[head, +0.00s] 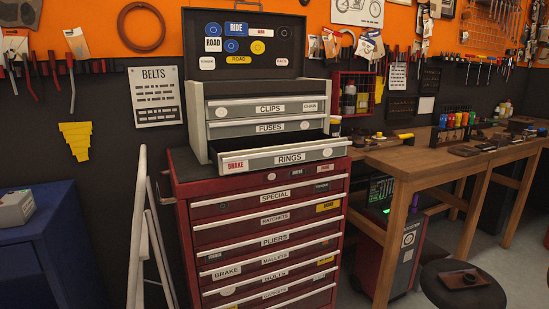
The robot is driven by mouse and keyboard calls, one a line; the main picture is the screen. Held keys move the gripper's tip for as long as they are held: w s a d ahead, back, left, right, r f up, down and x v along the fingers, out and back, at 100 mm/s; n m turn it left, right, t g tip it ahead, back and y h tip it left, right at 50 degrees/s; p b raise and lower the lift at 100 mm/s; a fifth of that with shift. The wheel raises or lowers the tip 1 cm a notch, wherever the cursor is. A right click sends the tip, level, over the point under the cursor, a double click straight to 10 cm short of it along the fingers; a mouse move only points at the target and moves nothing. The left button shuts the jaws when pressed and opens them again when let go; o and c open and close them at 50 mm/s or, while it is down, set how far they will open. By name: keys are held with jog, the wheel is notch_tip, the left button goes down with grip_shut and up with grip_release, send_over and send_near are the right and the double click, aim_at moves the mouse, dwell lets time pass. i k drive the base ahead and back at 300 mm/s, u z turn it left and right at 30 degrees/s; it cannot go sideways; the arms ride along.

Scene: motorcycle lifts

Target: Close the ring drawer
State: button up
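The ring drawer (290,157) is the lowest drawer of the grey toolbox (198,110) and bears a "RINGS" label. It is pulled out, and its dark inside shows behind the front. The "FUSES" drawer (269,128) and the "CLIPS" drawer (270,109) above it look shut. The toolbox stands on a red tool cabinet (185,197), with its dark stickered lid raised. My gripper is not in view.
A white folded frame (139,230) leans left of the red cabinet, beside a blue cabinet (40,250). A wooden workbench (400,168) and a dark round stool (460,288) stand at the right. The front of the ring drawer looks unobstructed.

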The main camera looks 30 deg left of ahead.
aim_at(328, 146)
jog(key=u, duration=0.55)
jog(key=i, duration=0.5)
jog(key=u, duration=0.6)
jog(key=i, duration=0.8)
jog(key=z, duration=0.35)
jog(key=k, duration=1)
jog(key=z, duration=1.3)
jog(key=i, duration=1.05)
jog(key=u, duration=0.6)
